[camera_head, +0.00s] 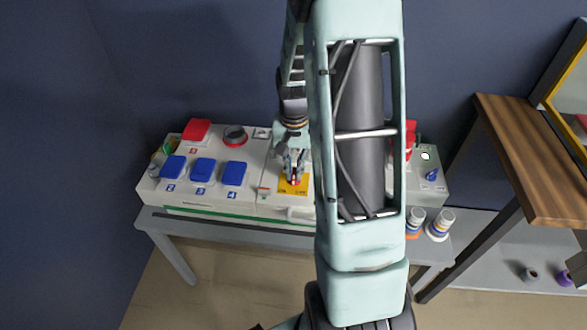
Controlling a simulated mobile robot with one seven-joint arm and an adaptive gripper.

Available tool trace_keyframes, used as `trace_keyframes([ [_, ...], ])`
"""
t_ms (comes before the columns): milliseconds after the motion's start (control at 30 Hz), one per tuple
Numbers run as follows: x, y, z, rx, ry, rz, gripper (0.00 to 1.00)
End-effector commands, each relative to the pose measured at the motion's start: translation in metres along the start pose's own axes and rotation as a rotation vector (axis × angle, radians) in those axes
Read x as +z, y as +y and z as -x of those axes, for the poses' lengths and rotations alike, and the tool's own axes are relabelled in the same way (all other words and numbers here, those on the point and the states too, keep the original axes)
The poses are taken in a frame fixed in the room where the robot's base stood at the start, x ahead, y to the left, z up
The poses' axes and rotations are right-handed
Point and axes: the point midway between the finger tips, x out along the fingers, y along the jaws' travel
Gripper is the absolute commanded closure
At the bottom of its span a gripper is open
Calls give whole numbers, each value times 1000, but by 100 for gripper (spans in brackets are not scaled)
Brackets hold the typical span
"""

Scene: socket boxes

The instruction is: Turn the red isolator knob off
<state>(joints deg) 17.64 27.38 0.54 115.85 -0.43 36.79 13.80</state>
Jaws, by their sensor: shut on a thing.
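The red isolator knob (293,183) shows as a small bit of red on a yellow plate (287,190) in the middle of the white socket box (220,195). My gripper (293,178) points down over the plate, with its fingers closed around the knob. The fingers hide most of the knob, so I cannot tell which way it is turned. My arm hides the part of the box to the right of the plate.
Blue socket covers (203,171), a red cover (196,130) and a red-ringed round socket (235,135) lie left of my gripper. A blue knob (432,174) is at the right. A wooden shelf (530,165) is further right.

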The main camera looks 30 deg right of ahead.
Motion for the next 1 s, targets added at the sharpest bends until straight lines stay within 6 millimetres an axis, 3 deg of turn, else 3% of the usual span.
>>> trace_keyframes([
  [600, -1, 3, 2, -1, 0, 542, 100],
  [1000, -2, 3, 1, 0, 2, 716, 100],
])
